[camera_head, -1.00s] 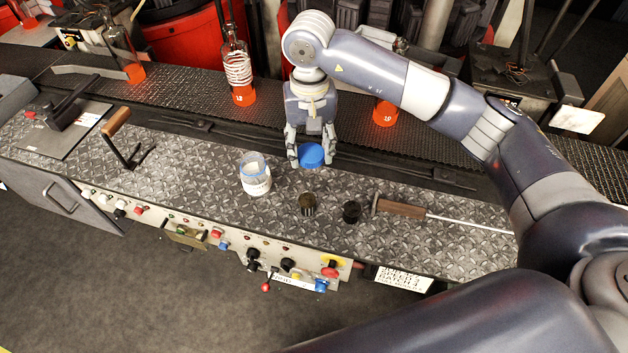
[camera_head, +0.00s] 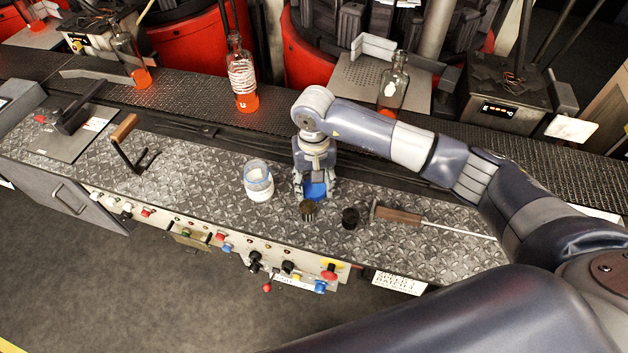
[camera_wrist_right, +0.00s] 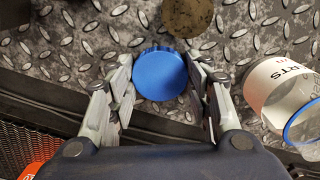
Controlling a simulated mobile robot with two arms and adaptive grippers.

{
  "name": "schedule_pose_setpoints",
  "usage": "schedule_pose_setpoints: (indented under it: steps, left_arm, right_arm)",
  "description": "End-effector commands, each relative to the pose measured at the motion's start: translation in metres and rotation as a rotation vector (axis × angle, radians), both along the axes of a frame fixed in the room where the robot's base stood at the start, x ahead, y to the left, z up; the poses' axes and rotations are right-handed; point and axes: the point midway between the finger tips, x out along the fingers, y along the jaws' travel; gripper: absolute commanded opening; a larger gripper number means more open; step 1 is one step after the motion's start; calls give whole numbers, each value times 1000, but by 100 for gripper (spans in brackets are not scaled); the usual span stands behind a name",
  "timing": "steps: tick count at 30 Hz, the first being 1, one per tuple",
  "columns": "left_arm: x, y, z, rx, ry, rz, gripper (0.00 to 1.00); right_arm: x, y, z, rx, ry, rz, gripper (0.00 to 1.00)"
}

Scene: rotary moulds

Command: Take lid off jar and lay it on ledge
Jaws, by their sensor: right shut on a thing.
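The glass jar (camera_head: 259,190) stands open on the patterned metal ledge (camera_head: 210,185), with its white label showing. In the right wrist view the jar (camera_wrist_right: 277,92) is at the right edge, partly cut off. The blue lid (camera_head: 315,190) is to the right of the jar, apart from it. My right gripper (camera_head: 315,187) points down and is shut on the lid. In the right wrist view the lid (camera_wrist_right: 160,73) sits between both fingers. It is low over the ledge; I cannot tell whether it touches. My left gripper is not in view.
A brown bristled round piece (camera_head: 308,210) is close in front of the lid. A black knob-like piece (camera_head: 350,218) and a wooden-handled tool (camera_head: 398,215) lie to the right. Bottles with orange liquid, one here (camera_head: 242,80), stand behind.

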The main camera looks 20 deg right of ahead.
Motion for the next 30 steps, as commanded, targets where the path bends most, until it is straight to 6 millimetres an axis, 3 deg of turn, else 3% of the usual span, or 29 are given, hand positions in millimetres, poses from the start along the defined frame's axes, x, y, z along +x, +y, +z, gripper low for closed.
schedule_pose_setpoints:
  steps: [9, 10, 12, 26, 30]
  left_arm:
    - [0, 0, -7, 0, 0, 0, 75]
    - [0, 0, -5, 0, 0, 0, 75]
    - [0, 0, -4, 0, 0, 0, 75]
    - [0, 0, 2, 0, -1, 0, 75]
    - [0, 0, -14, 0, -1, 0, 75]
  right_arm:
    - [1, 0, -4, 0, -2, 0, 17]
    - [0, 0, -3, 0, -1, 0, 53]
    - [0, 0, -2, 0, -1, 0, 66]
    - [0, 0, 4, 1, -1, 0, 66]
    - [3, 0, 23, 1, -9, 2, 66]
